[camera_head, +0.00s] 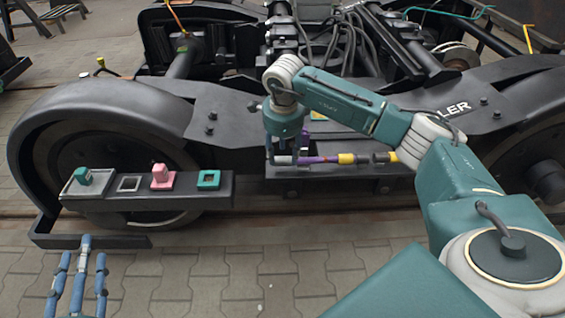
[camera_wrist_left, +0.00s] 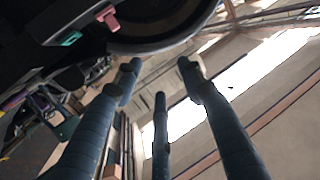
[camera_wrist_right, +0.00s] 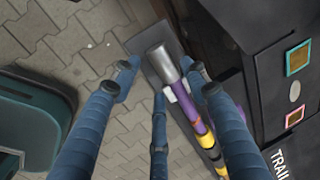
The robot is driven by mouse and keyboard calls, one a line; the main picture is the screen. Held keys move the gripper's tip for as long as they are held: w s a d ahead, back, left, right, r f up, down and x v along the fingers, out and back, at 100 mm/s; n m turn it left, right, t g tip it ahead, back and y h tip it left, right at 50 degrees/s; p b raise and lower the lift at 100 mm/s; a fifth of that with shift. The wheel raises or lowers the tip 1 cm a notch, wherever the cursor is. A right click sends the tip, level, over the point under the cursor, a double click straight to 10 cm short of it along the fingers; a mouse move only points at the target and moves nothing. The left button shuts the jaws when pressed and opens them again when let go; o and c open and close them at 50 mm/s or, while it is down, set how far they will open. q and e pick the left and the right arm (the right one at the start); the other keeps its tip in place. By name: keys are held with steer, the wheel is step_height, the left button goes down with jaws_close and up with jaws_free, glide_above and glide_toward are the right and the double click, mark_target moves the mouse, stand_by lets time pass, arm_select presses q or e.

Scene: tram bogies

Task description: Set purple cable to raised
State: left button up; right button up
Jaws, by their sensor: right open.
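The purple cable (camera_head: 326,160), with yellow bands, lies low along the dark ledge at the front of the bogie. In the right wrist view the cable (camera_wrist_right: 188,107) has a silver cylindrical end and passes between or behind my finger tips; contact is not clear. My right gripper (camera_head: 284,160) points down at the left end of the cable, and its fingers (camera_wrist_right: 160,85) are spread open. My left gripper (camera_head: 80,262) is open and empty in front of the left plate, far from the cable; its spread fingers also show in the left wrist view (camera_wrist_left: 160,75).
A dark plate (camera_head: 130,203) at the left carries a green knob (camera_head: 83,177), a pink plug (camera_head: 161,177) and a teal square socket (camera_head: 208,180). The black bogie frame (camera_head: 190,110) and wheel stand close behind. The paved floor (camera_head: 270,275) in front is clear.

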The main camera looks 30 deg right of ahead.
mark_target(283, 160)
steer(key=f, duration=0.3)
steer(key=shift+w+d+b, duration=0.1)
steer(key=shift+w+b, duration=0.1)
steer(key=shift+b, duration=0.1)
steer(key=shift+w+f, duration=0.1)
steer(key=shift+f, duration=0.25)
jaws_close()
arm_select(q)
steer(key=r+t, duration=0.1)
steer(key=r, duration=0.2)
steer(key=r+t+h, duration=0.1)
steer(key=r, duration=0.1)
steer(key=shift+w+d+r+t, duration=0.1)
steer(key=shift+d+r+t, duration=0.2)
steer(key=shift+d+r, duration=0.1)
arm_select(e)
steer(key=shift+d+r, duration=0.1)
steer(key=shift+r, duration=0.05)
